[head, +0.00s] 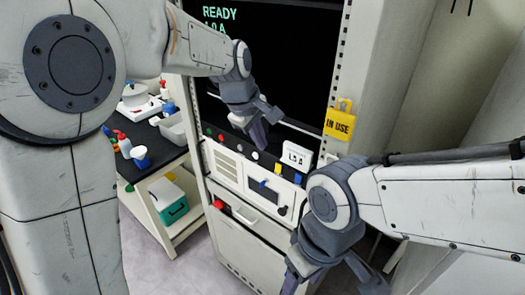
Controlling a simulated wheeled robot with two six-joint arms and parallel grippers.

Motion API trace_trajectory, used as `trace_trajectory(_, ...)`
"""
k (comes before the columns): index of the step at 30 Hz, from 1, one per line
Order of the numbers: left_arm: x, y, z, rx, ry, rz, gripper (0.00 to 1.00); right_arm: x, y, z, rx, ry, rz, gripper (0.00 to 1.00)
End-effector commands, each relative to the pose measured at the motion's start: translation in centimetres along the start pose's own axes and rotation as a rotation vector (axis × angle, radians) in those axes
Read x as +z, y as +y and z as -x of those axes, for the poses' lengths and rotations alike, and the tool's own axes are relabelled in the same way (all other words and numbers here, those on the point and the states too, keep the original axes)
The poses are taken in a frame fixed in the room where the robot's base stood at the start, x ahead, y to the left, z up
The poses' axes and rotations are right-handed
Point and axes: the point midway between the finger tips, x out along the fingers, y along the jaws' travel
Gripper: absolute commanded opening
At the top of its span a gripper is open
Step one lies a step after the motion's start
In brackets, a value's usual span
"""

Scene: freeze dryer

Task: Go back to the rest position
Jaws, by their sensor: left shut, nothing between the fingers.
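My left gripper (258,135) hangs in front of the lower part of the dark screen (290,50) of the freeze dryer, just above its control panel. It is shut and empty, with its fingers pointing down. I cannot tell whether it touches the panel. My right gripper (332,282) is at the bottom edge, in front of the lower cabinet. Its fingers are spread apart, and their tips are close to the frame edge. I see nothing between them.
The control panel (228,170) carries buttons, a small display card (297,157) and coloured switches. A yellow IN USE tag (341,119) hangs on the frame at right. On the left, a dark-topped bench (130,168) holds bottles, with a green box (170,205) on its lower shelf.

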Motion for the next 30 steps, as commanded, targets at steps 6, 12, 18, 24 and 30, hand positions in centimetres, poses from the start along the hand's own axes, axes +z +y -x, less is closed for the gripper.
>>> trace_trajectory(6, 0.1, 0.1, 0.2, 0.0, -0.001, -0.002, 0.0, 0.0, 0.0, 0.0, 0.0, 0.0, 0.0, 0.6)
trace_trajectory(12, 0.9, -0.4, 0.0, -0.007, -0.007, -0.043, 0.0, 0.0, 0.0, -0.2, 0.0, 0.0, 0.0, 0.6)
trace_trajectory(18, 8.0, -7.2, -0.8, -0.081, -0.078, -0.488, 0.0, 0.1, 0.1, -1.9, 0.0, 0.0, 0.0, 0.6)
trace_trajectory(24, 14.5, -18.5, -1.6, -0.159, -0.205, -1.122, 0.0, 0.2, 0.3, -3.7, 0.0, 0.0, 0.001, 0.6)
trace_trajectory(30, 16.5, -25.8, -2.0, -0.191, -0.299, -1.507, 0.0, 0.2, 0.3, -4.5, 0.0, 0.0, 0.001, 0.6)
